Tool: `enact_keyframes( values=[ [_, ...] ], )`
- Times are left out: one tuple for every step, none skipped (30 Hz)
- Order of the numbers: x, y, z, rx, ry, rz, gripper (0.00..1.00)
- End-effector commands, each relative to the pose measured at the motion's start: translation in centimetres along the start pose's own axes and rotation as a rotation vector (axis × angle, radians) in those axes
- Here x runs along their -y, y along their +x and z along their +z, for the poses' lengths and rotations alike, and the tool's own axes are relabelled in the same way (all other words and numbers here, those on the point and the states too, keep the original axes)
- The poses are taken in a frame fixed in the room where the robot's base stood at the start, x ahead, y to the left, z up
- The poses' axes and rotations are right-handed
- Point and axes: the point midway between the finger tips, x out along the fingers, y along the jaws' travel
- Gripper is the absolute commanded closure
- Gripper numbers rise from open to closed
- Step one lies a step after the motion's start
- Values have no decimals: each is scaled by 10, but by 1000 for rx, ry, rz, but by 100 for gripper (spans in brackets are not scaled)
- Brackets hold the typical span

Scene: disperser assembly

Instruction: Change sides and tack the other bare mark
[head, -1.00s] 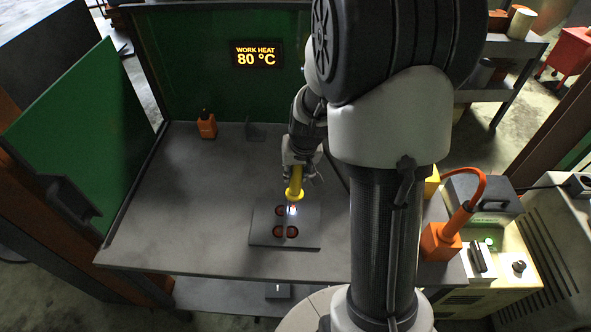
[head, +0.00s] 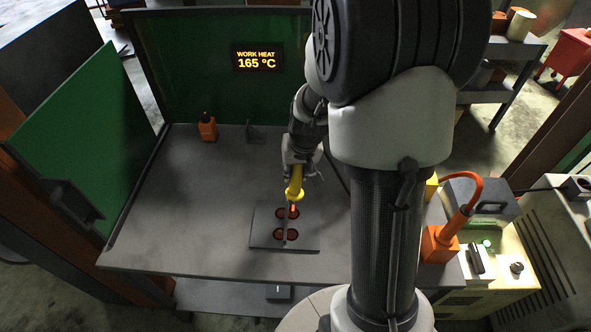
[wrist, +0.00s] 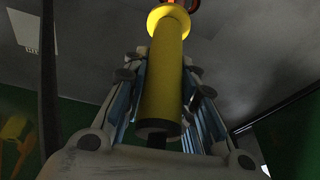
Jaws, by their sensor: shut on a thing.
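My gripper (head: 302,168) is shut on the yellow torch (head: 295,190), which also fills the middle of the wrist view (wrist: 163,95). The torch points down at the grey plate (head: 263,240) on the bench. Dark round marks with red rims lie on both sides of a thin upright strip (head: 285,236) along the plate's middle. The torch tip is over the far marks, where a small orange glow shows on the work. Whether the tip touches is too small to tell. The heat display (head: 257,59) reads 165 °C.
An orange bottle (head: 207,127) and a small dark bracket (head: 254,134) stand at the back of the bench (head: 170,205). Green screens (head: 85,125) close the left and back. A welding machine (head: 500,290) and orange holder (head: 440,243) stand right. The bench's left is clear.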

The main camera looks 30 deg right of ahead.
Motion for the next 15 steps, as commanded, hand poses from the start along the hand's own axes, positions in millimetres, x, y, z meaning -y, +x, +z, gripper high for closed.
enact_keyframes(
  values=[
    [1, -10, -4, -3, 0, 0, 98],
    [1, -12, -5, -4, 0, 0, 98],
    [1, -16, -6, -4, 0, 0, 98],
    [2, -19, -7, -4, 0, 0, 98],
    [2, -22, -8, -4, 0, 0, 98],
    [2, -26, -9, -3, 0, 0, 98],
    [2, -29, -10, -3, 0, 0, 98],
    [3, -32, -11, -3, 0, 0, 98],
    [3, -35, -12, -3, 0, 0, 98],
    [3, -38, -13, -3, 0, 0, 98],
    [3, -41, -14, -3, 0, 0, 98],
    [4, -45, -15, -3, -1, 0, 98],
    [4, -47, -16, -3, -1, 0, 98],
    [4, -50, -17, -3, -1, 0, 98],
    [4, -54, -18, -4, -1, 0, 98]
  ],
)
